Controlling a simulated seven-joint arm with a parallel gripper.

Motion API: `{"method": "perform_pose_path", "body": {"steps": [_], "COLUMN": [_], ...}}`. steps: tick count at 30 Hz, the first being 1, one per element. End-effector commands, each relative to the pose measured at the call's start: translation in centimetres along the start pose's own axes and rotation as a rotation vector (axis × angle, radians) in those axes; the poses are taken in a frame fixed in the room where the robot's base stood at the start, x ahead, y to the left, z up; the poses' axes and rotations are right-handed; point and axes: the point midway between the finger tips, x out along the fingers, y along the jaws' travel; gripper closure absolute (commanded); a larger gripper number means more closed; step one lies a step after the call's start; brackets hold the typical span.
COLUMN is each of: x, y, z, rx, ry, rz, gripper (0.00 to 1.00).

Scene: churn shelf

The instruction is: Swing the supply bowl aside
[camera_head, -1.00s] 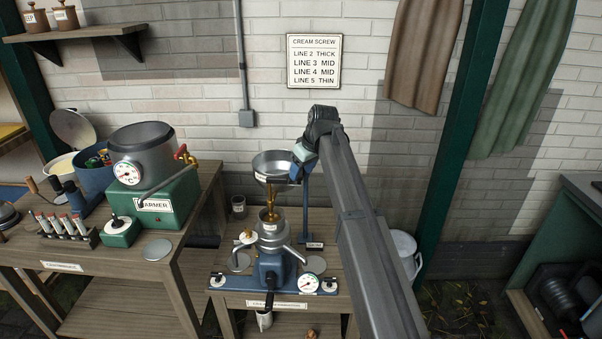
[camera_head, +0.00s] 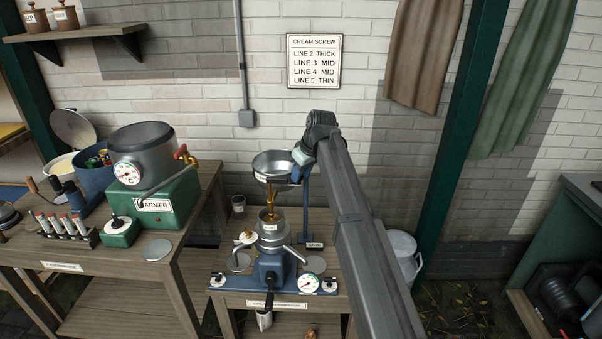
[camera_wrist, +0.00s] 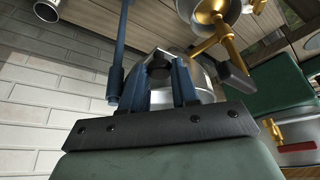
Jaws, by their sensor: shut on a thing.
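The supply bowl (camera_head: 277,161) is a shallow steel bowl on a blue upright post (camera_head: 306,212), held above the cream separator (camera_head: 271,240). My gripper (camera_head: 297,174) is at the bowl's right rim, partly hidden by my own arm. In the wrist view my gripper's two blue fingers (camera_wrist: 161,80) are closed around a small dark knob (camera_wrist: 158,70) at the bowl's side. The steel bowl shows behind the fingers (camera_wrist: 203,80), largely covered by them. A brass spout (camera_wrist: 212,30) lies beyond it.
Left of the separator stands a green warmer (camera_head: 158,203) with a steel pot on its own bench. A small cup (camera_head: 238,204) stands behind the separator. A white can (camera_head: 402,245) is low at the right. The brick wall is close behind the post.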

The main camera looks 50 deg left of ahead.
Motion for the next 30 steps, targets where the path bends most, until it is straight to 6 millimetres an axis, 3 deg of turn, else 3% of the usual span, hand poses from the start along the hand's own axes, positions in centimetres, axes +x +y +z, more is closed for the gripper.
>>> {"method": "perform_pose_path", "body": {"steps": [3,19,30], "x": [0.0,0.1,1.0], "y": [0.0,-0.3,-1.7], "z": [0.0,-0.3,-2.6], "rx": [0.000,0.025,0.239], "ry": [0.000,0.000,0.000], "rz": [-0.001,0.009,0.097], "gripper": [1.00,1.00,1.00]}}
